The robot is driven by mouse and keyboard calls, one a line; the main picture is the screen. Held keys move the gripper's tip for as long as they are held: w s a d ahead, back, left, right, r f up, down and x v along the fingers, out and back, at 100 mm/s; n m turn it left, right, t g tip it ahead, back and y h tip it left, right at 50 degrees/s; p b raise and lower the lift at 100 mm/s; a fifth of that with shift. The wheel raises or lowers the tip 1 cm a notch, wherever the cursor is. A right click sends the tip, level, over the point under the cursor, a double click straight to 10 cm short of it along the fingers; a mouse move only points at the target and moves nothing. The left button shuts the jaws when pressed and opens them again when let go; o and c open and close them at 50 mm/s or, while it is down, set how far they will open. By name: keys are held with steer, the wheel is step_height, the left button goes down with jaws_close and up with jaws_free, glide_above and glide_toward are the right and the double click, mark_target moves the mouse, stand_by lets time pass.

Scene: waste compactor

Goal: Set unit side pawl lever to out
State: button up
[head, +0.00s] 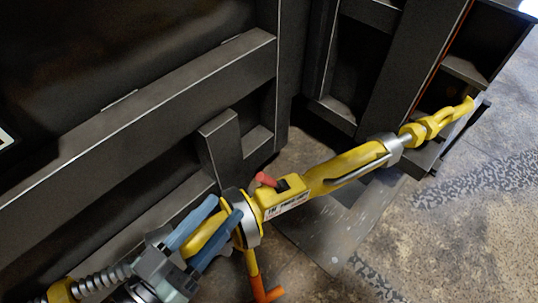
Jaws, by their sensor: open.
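A yellow ratchet turnbuckle (345,167) runs diagonally across the head view, from lower left to upper right. The red lever is beyond the fingertips.
A yellow handle with an orange grip (267,294) hangs below the collar. Dark steel frames (150,105) of the compactor stand close behind the turnbuckle. A yellow hook (440,121) ends it at the upper right. Open concrete floor (460,225) lies at the lower right.

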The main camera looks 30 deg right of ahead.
mark_target(272, 182)
steer(key=x, duration=0.4)
steer(key=b+x, duration=0.1)
steer(key=x, duration=0.3)
steer(key=s+b+x, duration=0.1)
steer(key=x, duration=0.3)
steer(key=shift+d+r, duration=0.15)
steer(key=shift+d, duration=0.4)
jaws_close()
stand_by(0.8)
